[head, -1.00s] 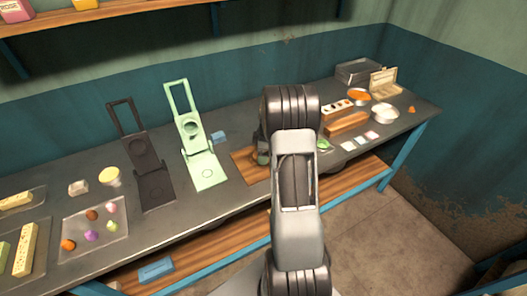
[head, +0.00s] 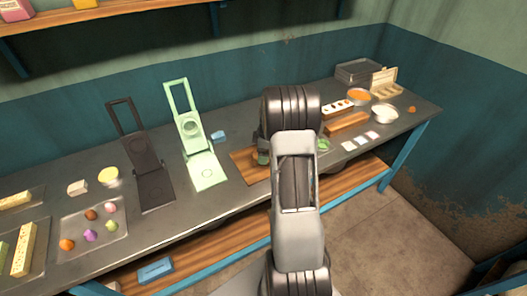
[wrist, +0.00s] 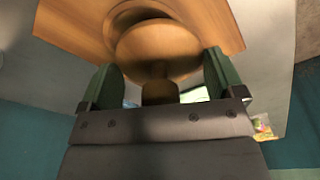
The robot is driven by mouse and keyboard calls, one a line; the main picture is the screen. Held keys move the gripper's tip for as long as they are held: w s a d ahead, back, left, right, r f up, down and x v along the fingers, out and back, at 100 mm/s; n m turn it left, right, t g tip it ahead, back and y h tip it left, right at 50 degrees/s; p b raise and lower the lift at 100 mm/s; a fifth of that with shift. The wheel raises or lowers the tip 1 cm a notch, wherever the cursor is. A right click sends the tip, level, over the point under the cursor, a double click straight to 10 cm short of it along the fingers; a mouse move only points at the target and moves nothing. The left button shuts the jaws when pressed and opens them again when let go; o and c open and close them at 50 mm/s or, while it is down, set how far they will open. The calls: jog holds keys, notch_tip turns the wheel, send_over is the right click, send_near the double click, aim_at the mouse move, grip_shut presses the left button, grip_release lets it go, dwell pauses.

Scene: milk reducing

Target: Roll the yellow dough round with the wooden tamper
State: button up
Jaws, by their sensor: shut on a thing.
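The wooden tamper (wrist: 155,45) is in the wrist view, with its round head and short handle between the green fingers. My gripper (wrist: 159,72) is shut on its handle. The tamper head is over a wooden board (wrist: 75,25). The board also shows in the head view (head: 243,165), with my arm covering its right part. I cannot make out any dough under the tamper. A pale yellow round thing (head: 108,175) is on the table at the left in the head view; I cannot tell whether it is the dough.
A light green press (head: 208,172) and a dark press (head: 155,190) stand open left of the board. A tray (head: 75,243) holds several coloured balls. Right of my arm are a wooden block (head: 347,123), a white bowl (head: 384,113) and small white squares.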

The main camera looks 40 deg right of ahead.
jog(key=shift+s+f, duration=0.2)
jog(key=shift+s, duration=0.15)
jog(key=shift+s+d+b, duration=0.1)
jog(key=shift+d+b, duration=0.1)
jog(key=shift+b, duration=0.15)
jog(key=shift+d+r, duration=0.1)
jog(key=shift+d, duration=0.05)
jog(key=shift+w+d+r, duration=0.1)
jog(key=shift+w+d, duration=0.3)
jog(key=shift+w+b, duration=0.1)
jog(key=shift+b, duration=0.25)
jog(key=shift+w+a, duration=0.15)
jog(key=shift+w+a+b, duration=0.1)
jog(key=shift+a+b, duration=0.2)
jog(key=shift+b, duration=0.05)
jog(key=shift+s+a+b, duration=0.3)
jog(key=shift+s+d, duration=0.1)
jog(key=shift+s, duration=0.2)
